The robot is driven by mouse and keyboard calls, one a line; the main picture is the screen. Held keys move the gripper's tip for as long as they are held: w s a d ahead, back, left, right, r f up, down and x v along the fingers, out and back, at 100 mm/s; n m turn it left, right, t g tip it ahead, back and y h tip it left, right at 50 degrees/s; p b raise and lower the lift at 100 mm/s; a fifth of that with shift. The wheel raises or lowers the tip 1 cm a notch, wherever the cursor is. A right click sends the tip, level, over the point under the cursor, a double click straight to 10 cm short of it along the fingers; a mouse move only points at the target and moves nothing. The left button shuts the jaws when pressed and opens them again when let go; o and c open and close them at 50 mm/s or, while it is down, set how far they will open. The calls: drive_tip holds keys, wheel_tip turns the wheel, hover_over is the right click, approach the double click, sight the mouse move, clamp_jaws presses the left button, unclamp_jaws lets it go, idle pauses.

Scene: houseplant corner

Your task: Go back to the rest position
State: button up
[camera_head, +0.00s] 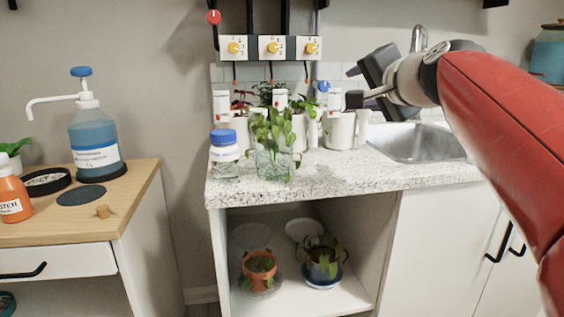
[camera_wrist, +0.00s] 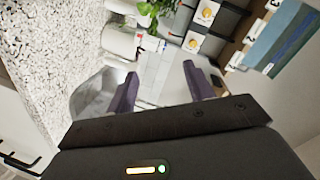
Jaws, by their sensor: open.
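My gripper (camera_head: 358,86) is raised in front of the sink in the head view, on the end of my red arm coming in from the right. It points left, toward the plants and the dial panel, and is clear of the counter (camera_head: 330,185). In the wrist view, the two purple-grey fingers of my gripper (camera_wrist: 160,75) stand apart with nothing between them. Beyond them are the tiled wall, white pots (camera_wrist: 117,40) and part of a plant.
A glass jar with a leafy plant (camera_head: 272,160) and a blue-capped bottle (camera_head: 224,148) stand on the counter. The sink (camera_head: 420,145) is at right. Potted plants (camera_head: 260,262) sit on the shelf below. A pump bottle (camera_head: 95,140) stands on the left wooden cabinet (camera_head: 135,195).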

drive_tip(key=s+f+n+g+h, duration=0.1)
drive_tip(key=s+f+n+g, duration=0.2)
drive_tip(key=s+f, duration=0.5)
drive_tip(key=s+f+n+g+h, duration=0.1)
drive_tip(key=s+f+n+g, duration=0.2)
drive_tip(key=s+f, duration=0.6)
drive_tip(key=s+f+n+g+h, duration=0.1)
drive_tip(key=s+f+n+g, duration=0.2)
drive_tip(key=s+f, duration=0.6)
wheel_tip(320, 180, down, 11)
drive_tip(key=shift+s+d+f+g+h, duration=0.1)
drive_tip(key=shift+s+d+g+h, duration=0.15)
drive_tip(key=shift+g, duration=0.25)
drive_tip(key=shift+w, duration=0.1)
